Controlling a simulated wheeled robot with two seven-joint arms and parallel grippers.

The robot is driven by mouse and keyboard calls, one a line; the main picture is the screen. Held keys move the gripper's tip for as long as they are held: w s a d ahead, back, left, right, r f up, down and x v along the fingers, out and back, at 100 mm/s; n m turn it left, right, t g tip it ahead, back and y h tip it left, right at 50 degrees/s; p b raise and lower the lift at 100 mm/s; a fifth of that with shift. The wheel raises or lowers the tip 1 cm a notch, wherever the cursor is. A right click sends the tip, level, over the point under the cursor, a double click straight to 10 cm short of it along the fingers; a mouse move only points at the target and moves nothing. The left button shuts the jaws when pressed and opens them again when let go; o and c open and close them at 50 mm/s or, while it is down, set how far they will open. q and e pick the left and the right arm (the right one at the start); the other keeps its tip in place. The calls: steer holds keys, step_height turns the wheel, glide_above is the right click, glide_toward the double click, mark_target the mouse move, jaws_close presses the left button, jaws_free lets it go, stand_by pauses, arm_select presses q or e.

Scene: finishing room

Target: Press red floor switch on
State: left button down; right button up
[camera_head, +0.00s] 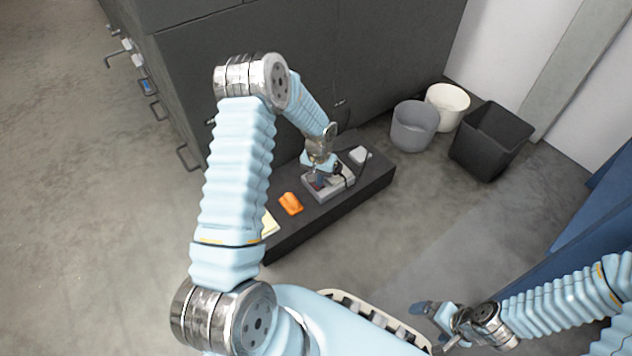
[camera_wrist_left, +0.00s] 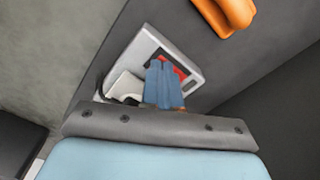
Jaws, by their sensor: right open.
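A light grey switch box (camera_head: 335,188) sits on a low dark bench below my left gripper. It also shows in the left wrist view (camera_wrist_left: 188,88), where part of its red switch (camera_wrist_left: 181,72) shows behind my fingertips. My left gripper (camera_head: 320,178) points down over the box, its blue fingers (camera_wrist_left: 163,84) together with nothing seen between them. The fingers cover part of the red switch. I cannot tell whether they touch it or whether it is on. My right gripper (camera_head: 434,314) is open and empty at the lower right, away from the bench.
The dark bench (camera_head: 352,208) also carries an orange object (camera_head: 290,203), yellow paper (camera_head: 269,224) and a small white item (camera_head: 360,154). A dark cabinet (camera_head: 235,55) stands behind it. A grey bin (camera_head: 414,126), white bin (camera_head: 447,106) and black bin (camera_head: 490,141) stand right. Floor at left is clear.

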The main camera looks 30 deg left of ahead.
arm_select(q)
steer(key=shift+r+p, duration=2.15)
steer(key=shift+r, duration=1.3)
